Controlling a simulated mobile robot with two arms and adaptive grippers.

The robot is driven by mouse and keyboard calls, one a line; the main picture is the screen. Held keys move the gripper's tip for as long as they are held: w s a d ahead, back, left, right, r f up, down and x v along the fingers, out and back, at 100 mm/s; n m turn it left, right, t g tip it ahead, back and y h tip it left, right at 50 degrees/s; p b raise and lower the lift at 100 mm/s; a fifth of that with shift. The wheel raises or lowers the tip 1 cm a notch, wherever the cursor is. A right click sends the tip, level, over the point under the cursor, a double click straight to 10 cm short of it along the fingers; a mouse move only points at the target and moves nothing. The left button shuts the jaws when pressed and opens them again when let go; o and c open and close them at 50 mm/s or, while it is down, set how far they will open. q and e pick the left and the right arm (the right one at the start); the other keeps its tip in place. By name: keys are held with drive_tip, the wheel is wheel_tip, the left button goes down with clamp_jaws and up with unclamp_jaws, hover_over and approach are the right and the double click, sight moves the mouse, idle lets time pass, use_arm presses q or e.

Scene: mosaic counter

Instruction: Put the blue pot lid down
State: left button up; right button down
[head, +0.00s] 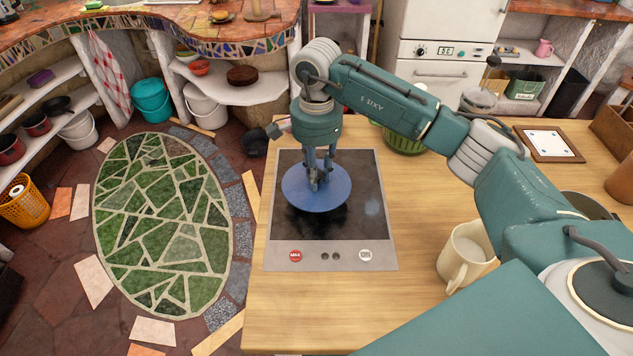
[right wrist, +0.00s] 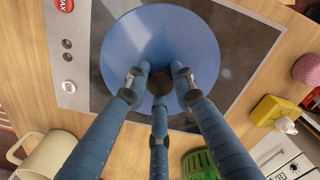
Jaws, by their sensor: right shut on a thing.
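The blue pot lid (head: 302,196) is a round blue disc over the black cooktop (head: 358,222) set on the wooden counter. My right gripper (head: 317,184) points down from above and is shut on the lid's dark knob. In the right wrist view the three fingers close around the knob (right wrist: 160,82) at the middle of the lid (right wrist: 128,48). The lid looks level, with a dark shadow below it on the cooktop; the size of any gap is hard to tell. No pot shows under it. My left gripper is not in view.
A cream mug (head: 466,252) stands right of the cooktop. A green basket (head: 404,141) is behind my right arm. The counter left of the mug and in front of the cooktop (head: 300,310) is clear.

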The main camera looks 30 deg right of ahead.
wheel_tip(320, 180, down, 4)
drive_tip(key=shift+f+p, duration=0.1)
drive_tip(key=shift+p, duration=0.5)
drive_tip(key=shift+f, duration=0.1)
drive_tip(key=shift+f, duration=0.1)
drive_tip(key=c, duration=1.5)
unclamp_jaws()
drive_tip(key=shift+o, duration=0.2)
